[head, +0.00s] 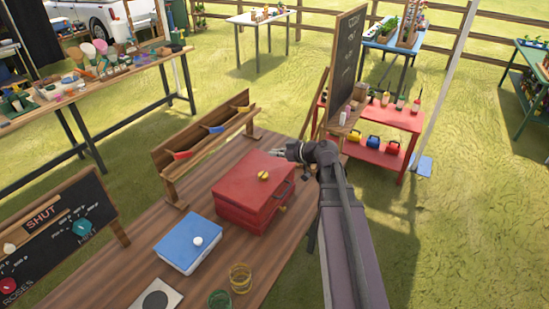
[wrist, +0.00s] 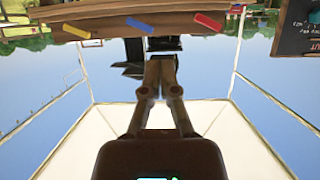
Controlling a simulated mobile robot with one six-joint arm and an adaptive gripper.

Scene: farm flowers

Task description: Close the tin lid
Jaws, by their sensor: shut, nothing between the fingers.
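A red box (head: 245,188) with a lid and a yellow knob on top stands on the wooden table; its lid looks down. I cannot tell which one is the tin. My gripper (head: 281,152) is above the back right edge of the red box, pointing left, apart from both knobs. In the wrist view my gripper (wrist: 160,62) has its fingers together and empty. Neither box is clear in the wrist view.
A wooden rack (head: 205,140) with coloured handles stands behind the red box. A yellowish glass (head: 240,278) and a green glass (head: 219,299) stand at the front. A chalkboard (head: 345,65) stands behind my arm. A sign board (head: 60,235) is at left.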

